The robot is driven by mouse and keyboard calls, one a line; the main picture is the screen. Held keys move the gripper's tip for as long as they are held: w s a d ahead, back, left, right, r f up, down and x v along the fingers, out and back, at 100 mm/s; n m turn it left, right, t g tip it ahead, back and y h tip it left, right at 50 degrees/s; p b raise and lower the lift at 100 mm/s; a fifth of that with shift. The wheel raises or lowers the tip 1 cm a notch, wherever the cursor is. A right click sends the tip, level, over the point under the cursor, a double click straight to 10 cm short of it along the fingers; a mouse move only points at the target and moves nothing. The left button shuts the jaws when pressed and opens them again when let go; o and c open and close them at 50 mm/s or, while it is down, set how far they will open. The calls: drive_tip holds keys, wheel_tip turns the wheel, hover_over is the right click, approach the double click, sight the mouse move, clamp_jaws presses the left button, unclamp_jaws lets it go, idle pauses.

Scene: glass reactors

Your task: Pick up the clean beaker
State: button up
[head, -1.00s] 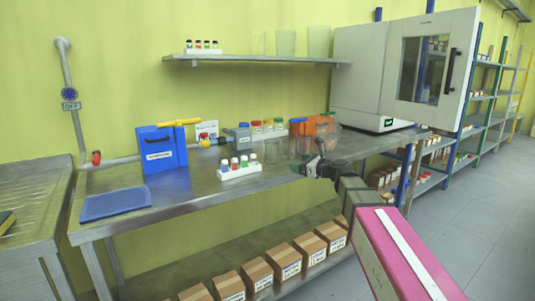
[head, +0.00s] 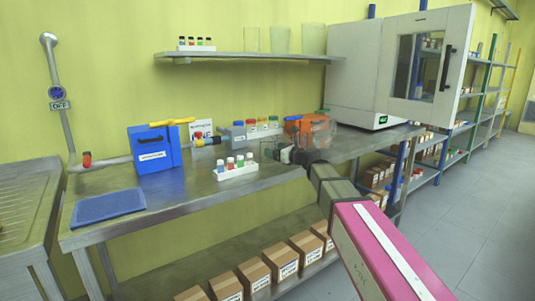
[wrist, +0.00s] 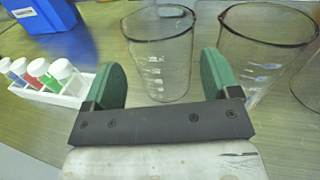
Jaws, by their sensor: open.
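In the wrist view, a clear glass beaker (wrist: 160,52) with white graduation marks stands upright on the bench. It shows between and just beyond the green fingers of my gripper (wrist: 160,80), which is open and empty. A second clear beaker (wrist: 262,42) with marks stands close to the right, partly behind the right finger. I cannot tell from the glass which beaker is the clean one. In the head view my gripper (head: 290,154) is low over the bench, and the beakers near it are faint and partly hidden by my arm.
A white rack of capped vials (head: 236,172) stands left of my gripper. A blue box (head: 154,150), a blue mat (head: 108,207) and an orange container (head: 306,124) are on the steel bench (head: 190,195). More glassware is cut off at the wrist view's right edge. A shelf (head: 240,57) hangs above.

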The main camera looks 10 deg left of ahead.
drive_tip(key=x, duration=0.4)
drive_tip(key=shift+f, duration=0.15)
drive_tip(key=shift+d, duration=0.1)
drive_tip(key=c, duration=0.6)
